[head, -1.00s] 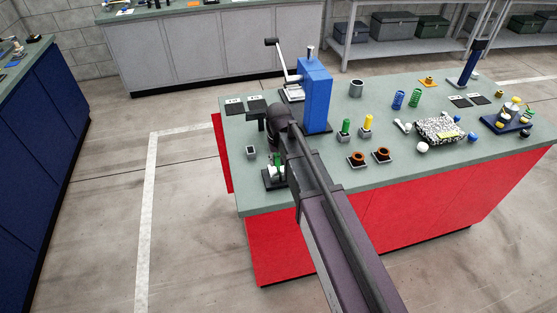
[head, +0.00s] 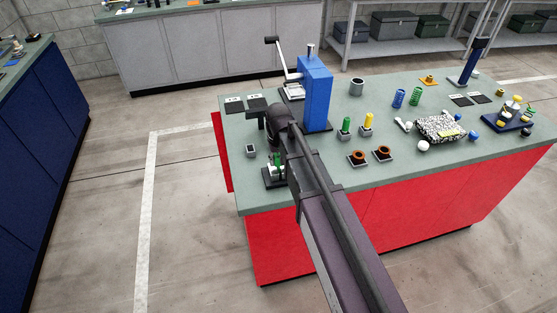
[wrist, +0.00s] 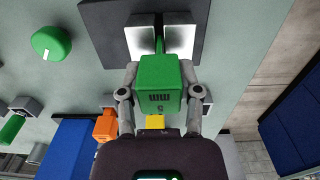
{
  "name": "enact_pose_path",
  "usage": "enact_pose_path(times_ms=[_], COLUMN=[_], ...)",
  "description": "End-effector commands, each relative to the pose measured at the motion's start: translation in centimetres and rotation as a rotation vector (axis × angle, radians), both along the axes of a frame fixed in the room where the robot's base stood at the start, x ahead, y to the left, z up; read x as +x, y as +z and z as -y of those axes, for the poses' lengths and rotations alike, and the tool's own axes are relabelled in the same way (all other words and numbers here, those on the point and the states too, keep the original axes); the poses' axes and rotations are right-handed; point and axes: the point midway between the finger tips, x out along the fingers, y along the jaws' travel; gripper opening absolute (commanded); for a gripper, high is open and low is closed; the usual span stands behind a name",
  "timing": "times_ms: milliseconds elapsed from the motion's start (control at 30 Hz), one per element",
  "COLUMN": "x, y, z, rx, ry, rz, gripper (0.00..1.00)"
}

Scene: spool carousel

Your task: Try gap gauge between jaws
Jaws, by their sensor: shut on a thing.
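My gripper (wrist: 160,102) is shut on a green gap gauge (wrist: 161,84), a boxy green block with small dark markings, held between both fingers. In the wrist view the gauge is right up against two pale metal jaws (wrist: 181,38) on a dark base (wrist: 109,25). In the head view the green gauge (head: 277,159) shows above the dark base (head: 268,181) near the bench's left front corner, partly hidden by my arm.
A green knob (wrist: 52,42) is beside the jaws in the wrist view. Orange (wrist: 105,128) and yellow (wrist: 155,121) pieces are below. In the head view a blue press (head: 315,95) stands behind my arm, with green and yellow pieces (head: 367,122) to its right.

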Motion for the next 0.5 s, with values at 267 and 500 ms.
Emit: enact_pose_path(times_ms=[267, 500], x=[0.0, 0.0], y=[-0.28, -0.48], z=[0.0, 0.0], rx=[0.0, 0.0], ry=[0.0, 0.0], rz=[0.0, 0.0], gripper=[0.07, 0.07])
